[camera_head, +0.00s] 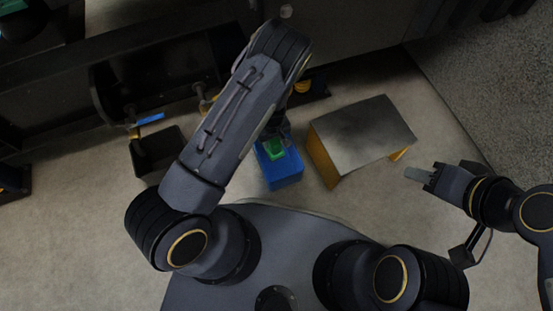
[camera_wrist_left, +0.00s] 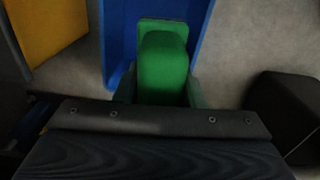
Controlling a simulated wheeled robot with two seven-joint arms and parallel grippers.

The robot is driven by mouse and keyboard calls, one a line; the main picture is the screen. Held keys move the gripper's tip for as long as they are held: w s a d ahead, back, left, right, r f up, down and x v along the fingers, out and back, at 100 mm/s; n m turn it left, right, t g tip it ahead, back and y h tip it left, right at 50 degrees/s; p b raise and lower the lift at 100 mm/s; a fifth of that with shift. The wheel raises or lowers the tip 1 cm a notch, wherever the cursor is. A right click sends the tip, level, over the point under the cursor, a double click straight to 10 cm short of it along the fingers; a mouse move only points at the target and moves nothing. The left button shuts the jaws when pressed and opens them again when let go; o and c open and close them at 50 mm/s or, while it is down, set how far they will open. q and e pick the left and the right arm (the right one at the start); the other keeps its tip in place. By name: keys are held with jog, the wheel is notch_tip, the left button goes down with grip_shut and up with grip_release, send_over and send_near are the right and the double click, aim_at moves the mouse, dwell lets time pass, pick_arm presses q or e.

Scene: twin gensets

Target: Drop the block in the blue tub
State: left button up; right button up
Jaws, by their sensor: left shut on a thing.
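A green block (camera_head: 275,150) is in my left gripper (camera_head: 277,140), over the blue tub (camera_head: 285,174). In the left wrist view the green block (camera_wrist_left: 163,68) sits between the two fingers, which are shut on it. The blue tub (camera_wrist_left: 118,35) shows behind and around the block there, its walls on both sides. I cannot tell how far the block is above the tub floor. My right gripper (camera_head: 418,174) is off to the right, away from the tub, with no object seen in it; its fingers look like one grey bar.
A grey-topped table with yellow sides (camera_head: 362,128) stands close to the right of the tub. A black bin (camera_head: 158,152) stands on the floor to the left. Dark machinery (camera_head: 150,80) lines the back. The floor left of the tub is partly clear.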

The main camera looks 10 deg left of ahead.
pick_arm(q)
jog(key=shift+f+b, duration=1.8)
jog(key=shift+f, duration=0.9)
jog(key=o, duration=1.1)
notch_tip(320, 180, up, 8)
jog(key=p, duration=0.3)
jog(key=shift+p, duration=0.4)
